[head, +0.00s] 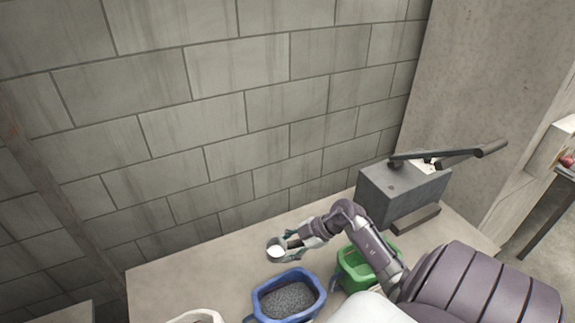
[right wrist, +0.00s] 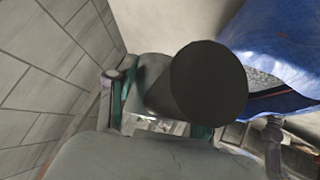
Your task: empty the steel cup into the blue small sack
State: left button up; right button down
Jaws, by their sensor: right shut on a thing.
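The steel cup (head: 277,250) shows in the head view above the table, behind the blue small sack, with something white in its mouth. My right gripper (head: 292,243) is shut on the cup from its right side. In the right wrist view the cup (right wrist: 208,82) is a dark round shape between the fingers of my right gripper (right wrist: 165,108). The blue small sack (head: 318,287) stands open on the table and holds dark grey grains. It also shows at the right of the right wrist view (right wrist: 285,45). My left gripper is not in view.
A green sack (head: 345,279) stands right of the blue one, partly behind my right arm. A whitish sack (head: 196,316) is cut off at the bottom edge. A grey machine with a lever (head: 402,195) stands at the back right. The table (head: 190,279) is clear at left, below a block wall.

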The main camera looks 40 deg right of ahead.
jog(key=shift+w+d+f+m+g+y+b, duration=0.15)
jog(key=shift+w+f+m+g+y+b, duration=0.2)
jog(key=shift+f, duration=0.5)
jog(key=shift+w+d+f+m+g+y+b, duration=0.2)
jog(key=shift+f+g+b, duration=0.3)
jog(key=shift+f, duration=0.4)
jog(key=shift+w+d+f+m+g+y+b, duration=0.15)
jog(key=shift+w+f+g+b, duration=0.15)
jog(key=shift+f+b, duration=0.4)
jog(key=shift+a, duration=0.1)
